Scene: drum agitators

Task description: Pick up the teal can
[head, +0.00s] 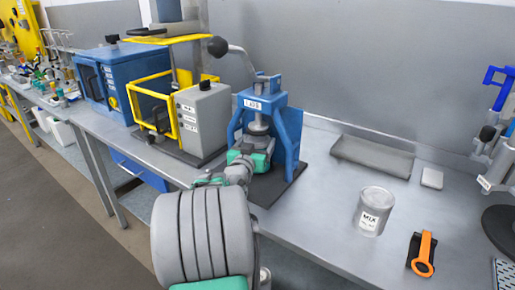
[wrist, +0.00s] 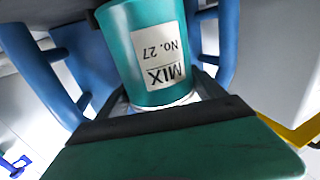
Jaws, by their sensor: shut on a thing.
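The teal can (wrist: 160,50) fills the upper middle of the wrist view. Its pale label reads "MIX No. 27", upside down in the picture. My gripper (wrist: 162,100) is shut on the can, with a dark finger along each side of its lower part in the picture. In the head view, the end of my arm reaches between the legs of a blue press (head: 290,130) marked LAB8 or similar. There the can is mostly hidden, and I cannot tell it from my own teal parts. I cannot tell whether the can still touches the press base.
Blue press legs stand close on both sides. A grey machine with a yellow guard (head: 203,120) is left of the press. A grey MIX can (head: 373,212), an orange-handled tool (head: 424,252) and a grey tray (head: 372,155) lie to the right. Bench between them is clear.

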